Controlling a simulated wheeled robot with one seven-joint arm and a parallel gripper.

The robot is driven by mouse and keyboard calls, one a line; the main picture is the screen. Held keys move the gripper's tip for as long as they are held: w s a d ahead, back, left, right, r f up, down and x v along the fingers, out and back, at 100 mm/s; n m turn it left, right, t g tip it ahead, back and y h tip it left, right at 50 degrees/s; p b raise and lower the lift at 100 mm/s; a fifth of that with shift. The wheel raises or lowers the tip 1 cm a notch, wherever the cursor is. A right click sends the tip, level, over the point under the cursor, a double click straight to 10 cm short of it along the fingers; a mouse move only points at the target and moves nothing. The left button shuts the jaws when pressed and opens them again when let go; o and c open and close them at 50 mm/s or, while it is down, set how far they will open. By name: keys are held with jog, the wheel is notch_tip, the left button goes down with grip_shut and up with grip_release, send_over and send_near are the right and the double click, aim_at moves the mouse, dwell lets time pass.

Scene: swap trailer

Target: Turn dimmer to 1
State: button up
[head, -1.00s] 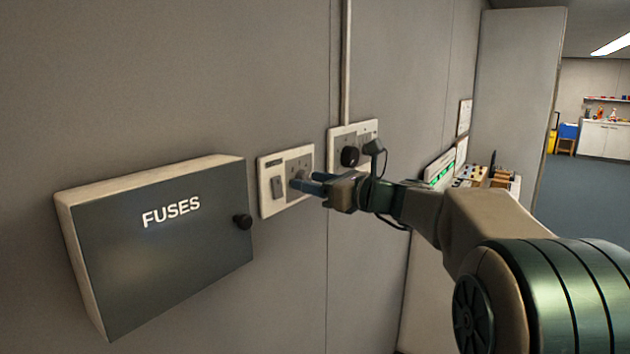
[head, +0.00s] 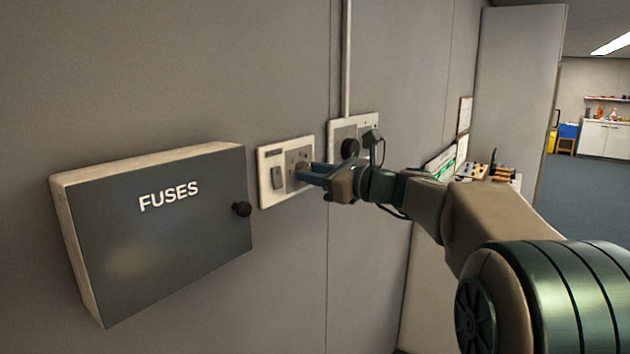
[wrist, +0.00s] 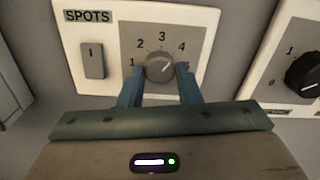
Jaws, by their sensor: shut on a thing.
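My gripper (wrist: 160,82) is shut on the knob, with one blue finger on each side. In the head view my gripper (head: 304,174) reaches the plate (head: 264,176) from the right, and its fingers hide much of the knob.
A rocker switch (wrist: 93,61) sits left of the knob on the same plate. Another plate with a black knob (wrist: 304,74) is close on the right. A grey FUSES box (head: 160,235) with a black knob (head: 241,209) juts from the wall at left.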

jog(key=n+b, duration=2)
jog(key=n, duration=0.5)
jog(key=shift+w, duration=0.1)
dwell(0.3)
jog(key=o, duration=1)
jog(key=shift+r, duration=0.1)
jog(key=shift+c, duration=0.2)
jog(key=shift+d, duration=0.1)
jog(key=b+v, duration=0.1)
jog(key=v, duration=1.2)
jog(key=shift+s+d, duration=0.25)
jog(key=shift+s, duration=0.05)
